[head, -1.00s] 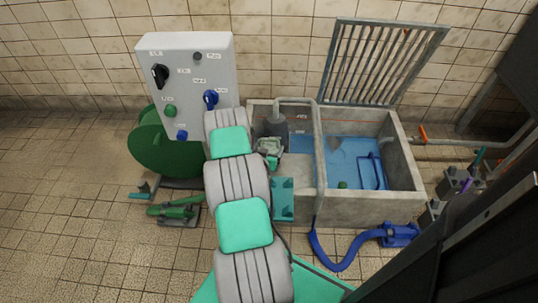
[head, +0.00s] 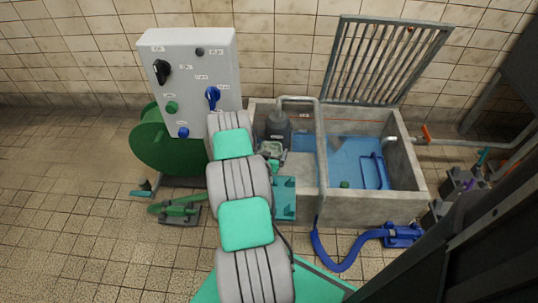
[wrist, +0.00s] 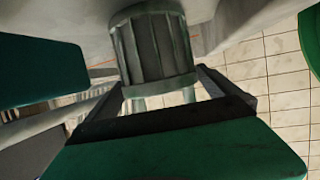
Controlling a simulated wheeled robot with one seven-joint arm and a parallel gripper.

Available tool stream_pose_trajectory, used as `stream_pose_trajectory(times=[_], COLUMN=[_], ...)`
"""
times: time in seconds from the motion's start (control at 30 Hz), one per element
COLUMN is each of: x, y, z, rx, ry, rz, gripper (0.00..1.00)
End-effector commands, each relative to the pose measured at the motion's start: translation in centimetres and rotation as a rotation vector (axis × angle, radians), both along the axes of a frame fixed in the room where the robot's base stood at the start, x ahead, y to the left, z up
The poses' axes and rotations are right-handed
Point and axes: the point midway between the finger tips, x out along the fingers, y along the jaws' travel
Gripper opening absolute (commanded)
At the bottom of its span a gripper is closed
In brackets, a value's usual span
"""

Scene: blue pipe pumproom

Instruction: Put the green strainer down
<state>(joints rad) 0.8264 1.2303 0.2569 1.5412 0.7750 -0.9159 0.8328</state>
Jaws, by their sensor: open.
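A ribbed, grey-green cylinder, apparently the strainer (head: 278,124), stands upright in the left part of the concrete basin (head: 372,208). It fills the upper middle of the wrist view (wrist: 155,45), its rim towards me. My gripper (head: 272,149) is just in front of it in the head view. In the wrist view its two dark fingers are spread, one on each side below the cylinder, with a visible gap between; my gripper is open and holds nothing. The cylinder's base is hidden in the head view.
A bent grey pipe (head: 319,150) crosses the basin near the cylinder. A small green object (head: 344,184) sits in the blue water. A grating (head: 388,60) leans up behind. A control box (head: 188,80) and green drum (head: 160,145) stand left.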

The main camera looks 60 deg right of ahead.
Motion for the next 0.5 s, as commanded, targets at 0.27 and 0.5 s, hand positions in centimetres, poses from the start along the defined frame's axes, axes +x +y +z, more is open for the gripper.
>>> stream_pose_trajectory(times=[0.27,0.5], x=[-1.4,-2.7], y=[5.7,10.1], z=[2.5,4.0], rx=[0.001,0.001], ry=[0.004,0.003], rz=[0.007,0.003], gripper=[1.0,1.0])
